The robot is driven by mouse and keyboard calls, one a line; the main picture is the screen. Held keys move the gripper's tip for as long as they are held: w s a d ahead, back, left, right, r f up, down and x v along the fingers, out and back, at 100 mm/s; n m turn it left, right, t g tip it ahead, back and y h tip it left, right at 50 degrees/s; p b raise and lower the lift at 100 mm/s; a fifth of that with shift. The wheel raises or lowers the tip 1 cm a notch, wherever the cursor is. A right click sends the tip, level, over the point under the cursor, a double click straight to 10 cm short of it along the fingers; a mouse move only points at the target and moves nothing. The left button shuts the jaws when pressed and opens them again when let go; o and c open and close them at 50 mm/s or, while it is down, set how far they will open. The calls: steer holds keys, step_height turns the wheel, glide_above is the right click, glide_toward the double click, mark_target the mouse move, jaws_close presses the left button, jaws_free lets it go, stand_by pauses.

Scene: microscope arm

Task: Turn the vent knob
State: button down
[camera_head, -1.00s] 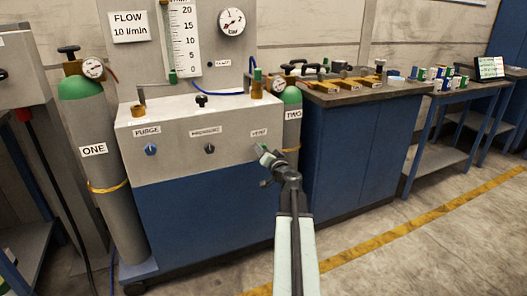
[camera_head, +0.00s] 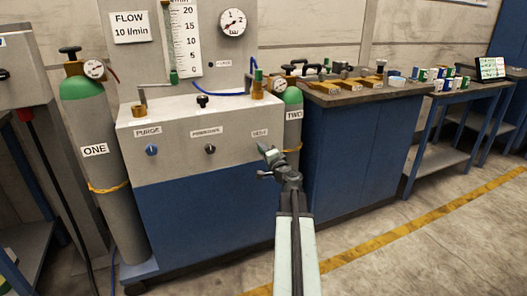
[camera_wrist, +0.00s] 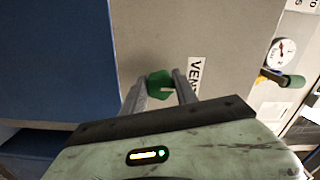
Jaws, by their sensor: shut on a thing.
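The vent knob (camera_wrist: 160,86) is green and shows in the wrist view on the grey panel, beside the "VENT" label (camera_wrist: 195,76). My gripper (camera_wrist: 161,82) has one finger on each side of the knob and is shut on it. In the head view my gripper (camera_head: 265,149) is at the right end of the panel front, just below the vent label (camera_head: 260,133). There the hand hides the knob. The knob's exact angle is hard to tell.
The black-knobbed middle control (camera_head: 210,149) and the blue purge knob (camera_head: 151,150) sit left on the same panel. Gas cylinder TWO (camera_head: 293,128) stands close on the right, beside a blue workbench (camera_head: 360,140). The floor at front right is clear.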

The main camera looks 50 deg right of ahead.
steer(key=shift+s, duration=0.1)
stand_by(0.3)
steer(key=c, duration=0.9)
jaws_free()
steer(key=shift+c, duration=0.2)
steer(key=v, duration=0.7)
steer(key=shift+s, duration=0.35)
steer(key=shift+a, duration=0.15)
